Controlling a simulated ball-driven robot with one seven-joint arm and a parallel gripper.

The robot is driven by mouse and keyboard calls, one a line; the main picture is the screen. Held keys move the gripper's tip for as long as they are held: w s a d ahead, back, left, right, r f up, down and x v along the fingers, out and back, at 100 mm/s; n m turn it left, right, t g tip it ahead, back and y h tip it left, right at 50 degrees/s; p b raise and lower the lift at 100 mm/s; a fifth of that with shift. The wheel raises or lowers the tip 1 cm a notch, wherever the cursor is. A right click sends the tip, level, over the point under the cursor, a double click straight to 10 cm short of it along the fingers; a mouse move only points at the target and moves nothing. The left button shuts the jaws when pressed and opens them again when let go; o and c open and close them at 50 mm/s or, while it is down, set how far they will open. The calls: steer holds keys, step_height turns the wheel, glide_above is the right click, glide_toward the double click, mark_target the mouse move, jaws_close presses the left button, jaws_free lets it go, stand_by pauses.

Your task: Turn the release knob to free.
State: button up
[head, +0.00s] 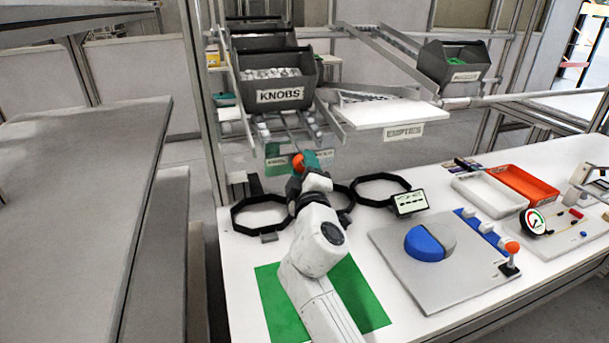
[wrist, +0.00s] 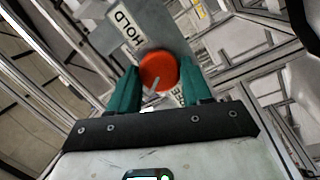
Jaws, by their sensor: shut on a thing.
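The release knob (wrist: 159,70) is a round orange-red knob with a pale pointer line, on a grey plate (wrist: 155,22). My gripper (wrist: 160,77) is shut on it, with one teal finger on each side. The plate reads HOLD on the upper left; a second label, mostly hidden, ends in EE near the right finger. The pointer line slants toward the lower left in the wrist view, at neither label squarely. In the head view the knob (head: 298,162) shows beside my teal fingers, below the rack of bins.
A grey KNOBS bin (head: 275,92) sits on the rack above my gripper. Black ring stands (head: 258,214) are on the white table beside my arm. Rack rails surround the knob.

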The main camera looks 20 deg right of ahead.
steer(key=shift+a+f+n+b, duration=0.1)
steer(key=shift+f+n+b, duration=0.1)
steer(key=shift+n+b, duration=0.7)
steer(key=shift+n+t+h, duration=0.3)
steer(key=shift+n, duration=0.2)
steer(key=o, duration=1.1)
steer(key=shift+r, duration=0.1)
steer(key=shift+c, duration=0.2)
steer(key=v, duration=1)
steer(key=shift+s, duration=0.4)
